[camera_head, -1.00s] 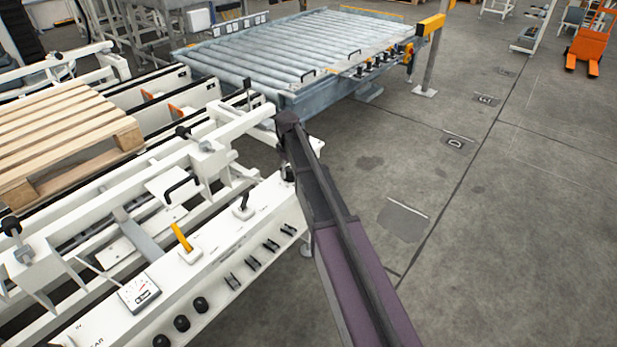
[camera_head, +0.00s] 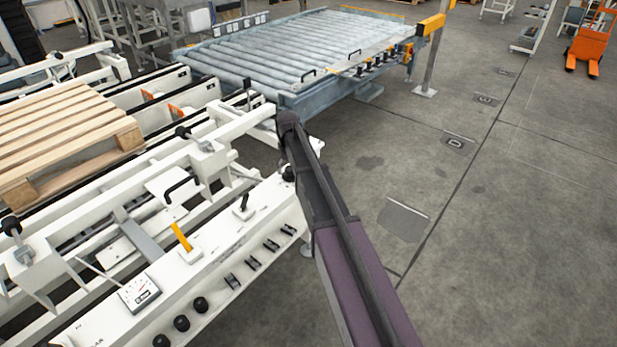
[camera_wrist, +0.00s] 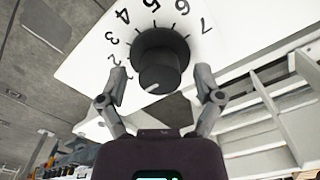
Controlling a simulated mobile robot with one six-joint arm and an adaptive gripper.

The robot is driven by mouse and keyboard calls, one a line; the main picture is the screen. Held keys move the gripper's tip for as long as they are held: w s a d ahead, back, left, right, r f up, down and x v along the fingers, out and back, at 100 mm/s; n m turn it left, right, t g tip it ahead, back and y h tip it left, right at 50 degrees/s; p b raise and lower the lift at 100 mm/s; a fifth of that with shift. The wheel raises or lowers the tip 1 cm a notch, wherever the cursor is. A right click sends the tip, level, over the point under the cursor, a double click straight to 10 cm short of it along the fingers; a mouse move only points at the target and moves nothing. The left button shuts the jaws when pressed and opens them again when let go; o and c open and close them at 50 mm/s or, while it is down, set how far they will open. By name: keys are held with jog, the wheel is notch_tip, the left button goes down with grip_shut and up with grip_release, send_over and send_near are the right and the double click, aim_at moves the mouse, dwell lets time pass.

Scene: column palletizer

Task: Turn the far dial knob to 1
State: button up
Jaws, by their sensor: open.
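The dial knob (camera_wrist: 160,60) is black and round, on a white face with printed numbers 2 to 7 showing. A short white mark shows on its lower edge in the wrist view. My gripper (camera_wrist: 159,76) is open, with one finger on each side of the knob. I cannot tell whether the fingers touch it. In the head view my dark and purple arm reaches to the far end of the white control panel (camera_head: 215,240), and my gripper is hidden behind it.
The panel carries a yellow lever (camera_head: 182,237), a black lever (camera_head: 243,203), a gauge (camera_head: 139,293) and several black knobs and switches. A wooden pallet (camera_head: 60,135) lies left. A roller conveyor (camera_head: 290,50) stands behind.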

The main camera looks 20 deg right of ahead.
jog(key=m, duration=0.7)
jog(key=shift+m, duration=0.4)
jog(key=m, duration=0.7)
jog(key=shift+d, duration=0.1)
jog(key=shift+r+m, duration=0.25)
jog(key=shift+m, duration=0.05)
notch_tip(320, 180, up, 14)
jog(key=f+p, duration=0.1)
jog(key=p, duration=1.3)
jog(key=s+r+n+p, duration=0.3)
jog(key=s+n, duration=1)
jog(key=s, duration=1.2)
jog(key=shift+r, duration=0.4)
